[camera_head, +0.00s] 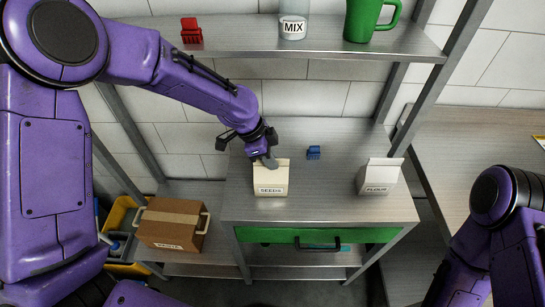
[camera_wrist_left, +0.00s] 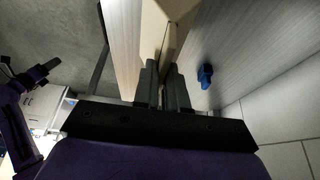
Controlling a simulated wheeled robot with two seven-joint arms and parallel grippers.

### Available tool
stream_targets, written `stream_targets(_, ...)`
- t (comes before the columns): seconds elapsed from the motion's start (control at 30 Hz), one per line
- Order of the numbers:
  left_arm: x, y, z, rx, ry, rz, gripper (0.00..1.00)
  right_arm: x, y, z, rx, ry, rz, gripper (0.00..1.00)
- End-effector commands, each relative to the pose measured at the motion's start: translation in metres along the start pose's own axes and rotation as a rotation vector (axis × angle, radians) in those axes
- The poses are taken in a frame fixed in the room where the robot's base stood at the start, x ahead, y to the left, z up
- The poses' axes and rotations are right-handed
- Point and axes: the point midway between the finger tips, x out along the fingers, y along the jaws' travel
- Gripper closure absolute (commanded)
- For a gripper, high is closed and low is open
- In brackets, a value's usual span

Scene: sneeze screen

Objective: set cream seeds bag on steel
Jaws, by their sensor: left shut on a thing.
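The cream seeds bag (camera_head: 270,182) stands upright at the left part of the steel worktop (camera_head: 310,205), near its left edge; its label reads SEEDS. My left gripper (camera_head: 267,161) is at the top of the bag, shut on its upper edge. In the left wrist view, the fingers (camera_wrist_left: 165,85) pinch the cream bag (camera_wrist_left: 160,35). I cannot tell whether the bag's bottom touches the worktop. My right arm shows at the lower right, but its gripper is out of view.
A white flour bag (camera_head: 378,177) stands at the worktop's right. A small blue clip (camera_head: 314,152) lies behind, between the bags. A shelf (camera_head: 250,36) above holds a red clip (camera_head: 191,31), a MIX jar (camera_head: 293,22) and a green mug (camera_head: 368,18). A brown box (camera_head: 172,224) sits lower left.

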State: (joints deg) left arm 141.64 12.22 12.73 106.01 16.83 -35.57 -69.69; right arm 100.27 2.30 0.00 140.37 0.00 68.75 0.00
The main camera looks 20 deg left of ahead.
Motion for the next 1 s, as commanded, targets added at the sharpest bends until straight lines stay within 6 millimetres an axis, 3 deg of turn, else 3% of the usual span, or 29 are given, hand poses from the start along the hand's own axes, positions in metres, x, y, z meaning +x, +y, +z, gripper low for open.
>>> stream_targets(0.37,0.004,-0.001,0.002,0.000,0.001,-0.002,1.00,0.002,0.000,0.001,0.000,0.000,0.000,0.51)
stream_targets(0.4,0.004,-0.001,0.002,0.000,0.001,-0.002,0.79,0.001,0.000,0.001,0.000,0.000,0.000,0.51)
stream_targets(0.47,0.004,-0.001,0.002,0.000,0.000,-0.002,0.63,0.001,0.000,0.000,0.000,0.000,0.000,0.51)
stream_targets(0.83,-0.004,-0.001,0.001,0.001,0.002,-0.003,0.63,0.003,0.000,0.001,0.000,0.000,0.000,0.51)
stream_targets(1.0,-0.041,-0.002,0.001,0.002,0.005,-0.008,0.63,0.016,-0.002,0.007,0.000,0.000,0.000,0.51)
